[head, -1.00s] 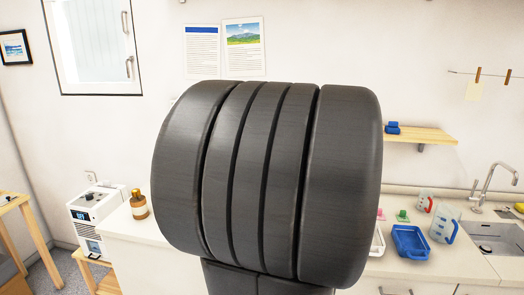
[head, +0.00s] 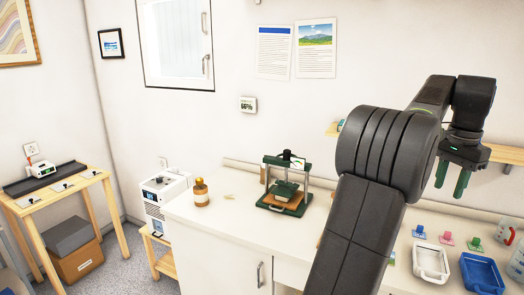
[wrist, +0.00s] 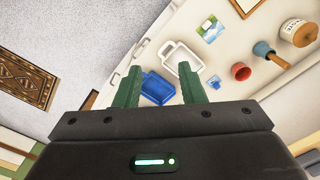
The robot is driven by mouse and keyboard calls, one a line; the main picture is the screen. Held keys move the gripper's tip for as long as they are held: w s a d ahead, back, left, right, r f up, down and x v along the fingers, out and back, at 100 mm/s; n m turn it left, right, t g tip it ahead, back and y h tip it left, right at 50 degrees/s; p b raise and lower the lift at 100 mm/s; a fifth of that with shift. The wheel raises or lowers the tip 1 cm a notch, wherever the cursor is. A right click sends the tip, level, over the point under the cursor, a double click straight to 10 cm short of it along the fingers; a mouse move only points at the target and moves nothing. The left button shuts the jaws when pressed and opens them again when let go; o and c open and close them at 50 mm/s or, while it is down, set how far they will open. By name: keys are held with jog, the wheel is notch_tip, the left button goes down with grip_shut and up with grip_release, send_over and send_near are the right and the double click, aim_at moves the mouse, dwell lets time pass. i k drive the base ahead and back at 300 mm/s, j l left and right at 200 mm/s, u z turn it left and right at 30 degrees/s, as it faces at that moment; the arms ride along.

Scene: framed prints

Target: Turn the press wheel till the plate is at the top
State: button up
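The press (head: 286,184) is a dark green frame standing on the white counter in the head view. Its wheel or handle (head: 287,156) shows at the top as a small dark shape; its exact form is too small to tell. Below it, a block or plate (head: 286,191) rests low on a brown wooden board (head: 286,203). My gripper (head: 450,178) is well to the right of the press, pointing down, with its two green fingers apart and nothing between them. The wrist view shows the open fingers (wrist: 158,90) over the counter; the press is not clearly seen there.
A white tray (head: 431,262) and a blue tray (head: 481,274) lie at the right, with small coloured pieces behind. A wooden shelf (head: 505,154) is on the wall behind my gripper. The counter front around the press is clear.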

aim_at(287, 153)
jog(key=i+u, duration=0.8)
jog(key=u, duration=0.2)
jog(key=i+l, duration=0.1)
jog(key=i, duration=0.15)
jog(key=i+l, duration=0.1)
jog(key=i, duration=0.2)
